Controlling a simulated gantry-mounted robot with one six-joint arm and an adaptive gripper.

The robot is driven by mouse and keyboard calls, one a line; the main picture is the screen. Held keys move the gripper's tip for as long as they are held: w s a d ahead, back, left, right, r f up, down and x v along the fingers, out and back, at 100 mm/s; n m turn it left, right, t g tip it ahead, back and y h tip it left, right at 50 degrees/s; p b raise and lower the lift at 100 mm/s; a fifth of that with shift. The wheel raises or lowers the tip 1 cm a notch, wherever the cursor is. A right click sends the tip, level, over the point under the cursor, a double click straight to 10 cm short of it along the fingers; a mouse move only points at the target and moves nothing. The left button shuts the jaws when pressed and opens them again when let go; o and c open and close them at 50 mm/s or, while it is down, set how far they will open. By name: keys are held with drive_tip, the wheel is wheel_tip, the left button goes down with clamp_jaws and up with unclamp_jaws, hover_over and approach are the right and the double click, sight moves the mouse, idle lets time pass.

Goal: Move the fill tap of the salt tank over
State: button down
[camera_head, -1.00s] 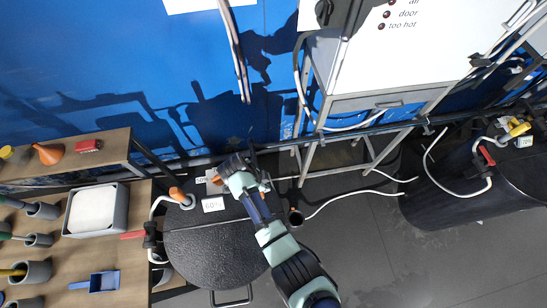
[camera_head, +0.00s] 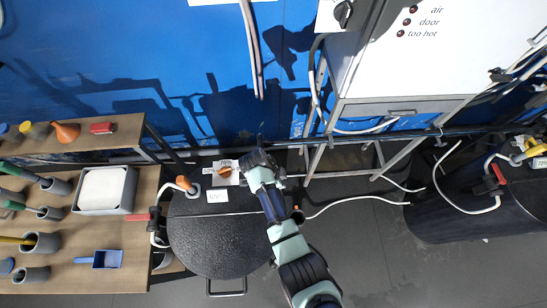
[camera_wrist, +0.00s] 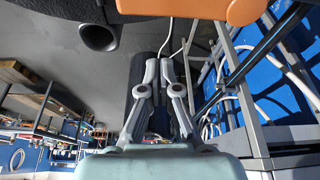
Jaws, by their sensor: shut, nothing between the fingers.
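The dark round tank (camera_head: 225,243) stands left of centre in the head view, with white labels along its back. An orange handle (camera_head: 225,169) lies beside a label at the tank's back; I take it for the fill tap. Another orange handle (camera_head: 183,183) sits on a white hose at the tank's left. I cannot read the labels well enough to confirm the tap. My gripper (camera_head: 259,143) is right of the first handle, apart from it. In the wrist view my gripper (camera_wrist: 158,66) is shut and empty, and a large orange part (camera_wrist: 245,10) crosses the top edge.
A wooden bench (camera_head: 135,240) with tools and a grey tray (camera_head: 105,190) is at the left. A white cabinet (camera_head: 440,60) on a metal frame stands right of my arm. Another dark tank (camera_head: 455,215) is at far right. Grey floor lies between the tanks.

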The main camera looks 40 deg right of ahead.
drive_tip(key=v, duration=1)
drive_tip(key=shift+w, duration=0.25)
drive_tip(key=shift+f, duration=0.1)
drive_tip(key=w+a+r+n+t+p, duration=0.2)
drive_tip(key=w+a+r+n+t, duration=0.3)
drive_tip(key=a+r+n+t, duration=0.4)
drive_tip(key=s+a+r+n+t+y+p, duration=0.1)
drive_tip(key=s+a+r+n+t, duration=0.15)
drive_tip(key=r+n, duration=0.35)
drive_tip(key=s+a+r+n+t+y+p, duration=0.15)
drive_tip(key=a+r+n, duration=0.25)
drive_tip(key=r, duration=0.4)
drive_tip(key=s+a+r+n+t+y, duration=0.1)
drive_tip(key=a+r+n+t, duration=0.1)
drive_tip(key=a+r+n, duration=0.4)
wheel_tip(320, 180, down, 32)
drive_tip(key=d+b, duration=0.2)
drive_tip(key=b, duration=3.1)
drive_tip(key=shift+w+m, duration=0.3)
